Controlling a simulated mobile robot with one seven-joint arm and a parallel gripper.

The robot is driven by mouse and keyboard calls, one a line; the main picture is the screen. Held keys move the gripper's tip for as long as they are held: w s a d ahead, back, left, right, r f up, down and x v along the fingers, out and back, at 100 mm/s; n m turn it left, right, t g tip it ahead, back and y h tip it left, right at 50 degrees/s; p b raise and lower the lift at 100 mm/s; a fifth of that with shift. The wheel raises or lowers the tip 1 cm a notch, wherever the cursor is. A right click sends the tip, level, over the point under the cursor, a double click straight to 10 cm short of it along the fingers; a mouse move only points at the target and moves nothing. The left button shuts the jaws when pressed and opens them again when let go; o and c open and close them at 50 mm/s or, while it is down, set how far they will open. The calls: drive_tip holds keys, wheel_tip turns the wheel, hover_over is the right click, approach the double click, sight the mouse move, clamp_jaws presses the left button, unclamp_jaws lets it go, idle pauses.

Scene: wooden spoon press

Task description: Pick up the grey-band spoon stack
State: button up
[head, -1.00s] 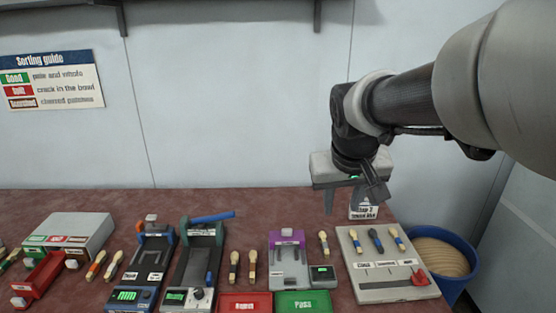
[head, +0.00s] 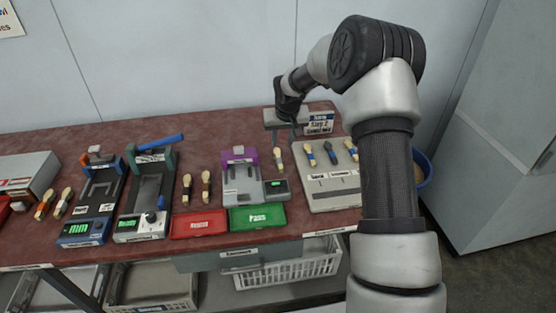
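Several small wooden spoon stacks with coloured bands stand or lie on the brown worktop. Two dark-banded stacks (head: 206,187) are side by side between the green-ended press and the purple-topped device. A single stack (head: 278,158) lies right of the purple-topped device. More stacks, some with blue bands (head: 331,153), rest on the grey tray (head: 335,199). At this size I cannot tell surely which band is grey. My gripper (head: 284,132) hangs over the back of the worktop, behind the single stack and the tray. Its fingers look apart and empty, touching nothing.
A red tray (head: 196,233) and a green tray (head: 257,227) lie at the front edge. Two presses (head: 148,205) stand to their left. A small sign (head: 320,122) stands behind the grey tray. A blue bin (head: 425,165) is beyond the right end, partly behind my arm.

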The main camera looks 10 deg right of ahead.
hover_over(279, 159)
drive_tip(key=s, duration=0.2)
drive_tip(key=f, duration=0.4)
drive_tip(key=shift+w+d+f, duration=0.25)
drive_tip(key=shift+d+f, duration=0.05)
drive_tip(key=shift+f, duration=0.05)
drive_tip(key=shift+s+a+x, duration=0.1)
drive_tip(key=shift+s+x, duration=0.05)
drive_tip(key=shift+x, duration=0.75)
drive_tip(key=shift+s+a+x, duration=0.1)
drive_tip(key=shift+s+x, duration=0.05)
drive_tip(key=shift+x, duration=0.75)
drive_tip(key=shift+s+a+x, duration=0.1)
drive_tip(key=shift+s+x, duration=0.05)
drive_tip(key=shift+x, duration=0.75)
drive_tip(key=shift+f, duration=0.15)
drive_tip(key=shift+c, duration=0.3)
clamp_jaws()
